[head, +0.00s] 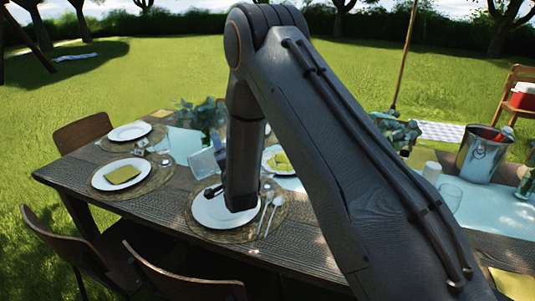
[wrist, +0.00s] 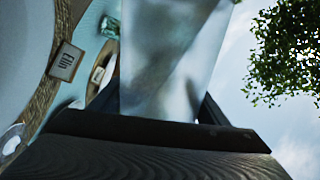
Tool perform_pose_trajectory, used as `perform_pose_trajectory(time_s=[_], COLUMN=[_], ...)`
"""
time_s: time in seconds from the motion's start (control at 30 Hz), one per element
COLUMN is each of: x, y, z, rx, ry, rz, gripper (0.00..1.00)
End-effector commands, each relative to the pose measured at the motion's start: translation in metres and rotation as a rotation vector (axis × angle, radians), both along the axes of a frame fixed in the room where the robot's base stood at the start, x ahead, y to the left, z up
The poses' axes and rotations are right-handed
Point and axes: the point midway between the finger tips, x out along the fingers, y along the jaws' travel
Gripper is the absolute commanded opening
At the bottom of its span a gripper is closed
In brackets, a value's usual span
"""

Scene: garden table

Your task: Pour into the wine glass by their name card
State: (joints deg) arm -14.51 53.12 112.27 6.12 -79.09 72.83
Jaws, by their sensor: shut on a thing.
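My gripper (wrist: 160,118) is shut on a pale, translucent vessel (wrist: 168,55), perhaps a jug, whose far end runs out of the wrist view. In the head view the vessel (head: 204,163) shows left of my arm, over the place setting with the white plate (head: 218,212); the jaws are mostly hidden there. A name card (wrist: 66,62), turned sideways and reading something like "Elin", lies left of the vessel at a woven mat's edge. A second card (wrist: 98,75) is partly hidden beside the vessel. A clear, rounded glass piece (wrist: 12,140), perhaps a wine glass, shows at the lower left.
The wooden table (head: 88,207) holds several plates on woven mats, with yellow napkins. A leafy plant (head: 203,115) stands at the back. A metal bucket (head: 483,153) and a clear tumbler (head: 449,196) stand at the right. Chairs (head: 75,245) line the near left side.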

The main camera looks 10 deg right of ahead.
Motion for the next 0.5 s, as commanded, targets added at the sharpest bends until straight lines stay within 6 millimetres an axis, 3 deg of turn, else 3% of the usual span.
perform_pose_trajectory(time_s=[0.5], x=[0.001], y=[-0.006], z=[0.016], rx=[0.094], ry=[0.008], rz=[0.001], gripper=[0.17])
